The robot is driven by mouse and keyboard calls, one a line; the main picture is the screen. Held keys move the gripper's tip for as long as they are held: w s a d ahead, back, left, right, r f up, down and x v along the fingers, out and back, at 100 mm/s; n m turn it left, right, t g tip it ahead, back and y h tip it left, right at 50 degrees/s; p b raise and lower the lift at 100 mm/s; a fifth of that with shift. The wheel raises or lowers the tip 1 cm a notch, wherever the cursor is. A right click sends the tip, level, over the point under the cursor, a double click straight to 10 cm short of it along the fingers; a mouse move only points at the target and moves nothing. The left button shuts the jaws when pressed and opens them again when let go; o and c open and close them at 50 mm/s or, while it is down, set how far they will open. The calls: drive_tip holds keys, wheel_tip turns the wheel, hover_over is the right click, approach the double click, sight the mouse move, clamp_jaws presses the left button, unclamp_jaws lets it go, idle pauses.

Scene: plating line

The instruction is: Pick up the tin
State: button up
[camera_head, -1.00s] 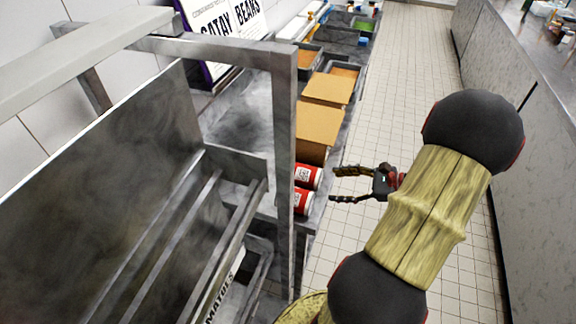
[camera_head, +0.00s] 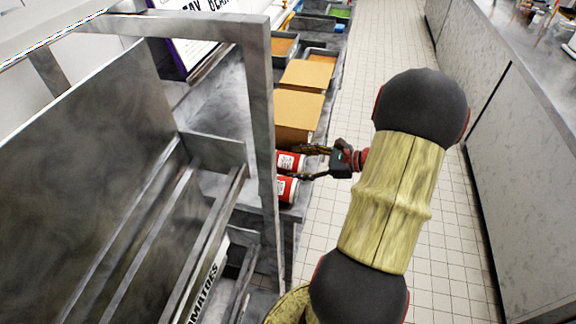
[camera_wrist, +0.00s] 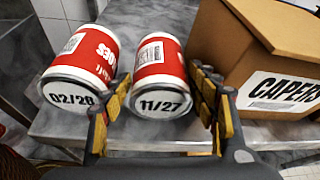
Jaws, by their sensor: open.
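Two red and white tins lie on their sides on the steel counter, date ends toward me. The tin marked 11/27 (camera_wrist: 160,78) is the right one in the wrist view, and the upper one (camera_head: 290,160) in the head view. The left tin (camera_wrist: 80,70) has a date starting 02/2; it is the lower tin (camera_head: 287,189) in the head view. My gripper (camera_wrist: 160,84) is open, with one finger on each side of the 11/27 tin. The left finger is in the narrow gap between the tins. Whether either finger touches is unclear. My gripper also shows in the head view (camera_head: 296,163).
A cardboard box labelled CAPERS (camera_wrist: 262,68) stands close to the right finger. The counter edge (camera_wrist: 185,143) runs below the tins. A steel frame post (camera_head: 262,150) stands left of the tins in the head view. The tiled aisle (camera_head: 375,60) is clear.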

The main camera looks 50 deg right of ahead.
drive_tip(key=c, duration=1.1)
drive_tip(key=shift+c, duration=0.7)
drive_tip(key=shift+r, duration=0.15)
wheel_tip(320, 180, up, 28)
drive_tip(key=p, duration=0.9)
